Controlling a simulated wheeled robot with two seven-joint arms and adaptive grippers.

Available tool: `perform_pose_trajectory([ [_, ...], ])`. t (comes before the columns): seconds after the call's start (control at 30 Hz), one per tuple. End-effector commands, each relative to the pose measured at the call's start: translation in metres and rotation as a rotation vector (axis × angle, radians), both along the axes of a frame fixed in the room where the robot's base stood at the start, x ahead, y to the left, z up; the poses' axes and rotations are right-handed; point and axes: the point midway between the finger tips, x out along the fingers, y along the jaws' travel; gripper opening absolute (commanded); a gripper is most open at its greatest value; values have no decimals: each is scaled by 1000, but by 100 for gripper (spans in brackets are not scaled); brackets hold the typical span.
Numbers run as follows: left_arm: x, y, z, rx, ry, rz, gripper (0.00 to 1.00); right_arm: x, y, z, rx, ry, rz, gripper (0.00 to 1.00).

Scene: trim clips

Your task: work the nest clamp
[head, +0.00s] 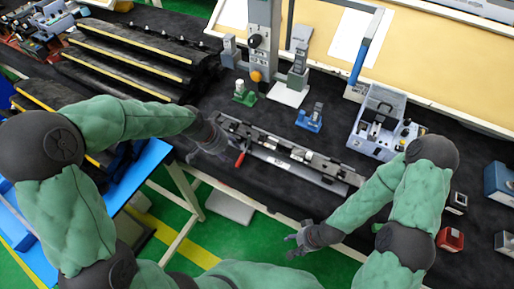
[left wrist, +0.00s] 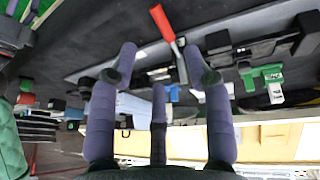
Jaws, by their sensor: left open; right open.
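The nest (head: 285,160) is a long dark and metal fixture lying along the front of the black bench in the head view. Its clamp has a red handle (head: 240,160) at the left end. In the left wrist view the red handle (left wrist: 162,22) and its metal lever (left wrist: 179,62) show near the right finger. My left gripper (head: 218,147) is open and just left of the handle. Its fingers (left wrist: 160,65) spread around the view of the lever; contact cannot be told. My right gripper (head: 298,242) is open and empty, in front of the bench edge.
Green (head: 244,95) and blue (head: 309,120) small fixtures stand behind the nest. A grey column press (head: 262,45) and a box with a blue lever (head: 380,120) stand further back. Black stepped racks (head: 130,55) are at left. A red block (head: 450,239) is at right.

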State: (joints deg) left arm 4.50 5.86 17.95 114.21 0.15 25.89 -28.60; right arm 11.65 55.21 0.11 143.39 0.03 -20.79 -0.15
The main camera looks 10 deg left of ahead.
Motion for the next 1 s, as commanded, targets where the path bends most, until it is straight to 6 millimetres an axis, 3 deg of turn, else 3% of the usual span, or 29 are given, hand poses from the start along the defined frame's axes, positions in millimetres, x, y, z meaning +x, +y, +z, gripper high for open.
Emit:
perform_pose_trajectory([
  [0.17,3,0,2,4,-7,-12,50,-1,0,-1,0,1,2,58],
  [0.7,26,-26,-76,3,-7,-10,50,-1,0,-17,0,1,2,58],
  [1.0,31,-31,-91,3,-9,-9,50,-1,0,-19,0,1,2,58],
])
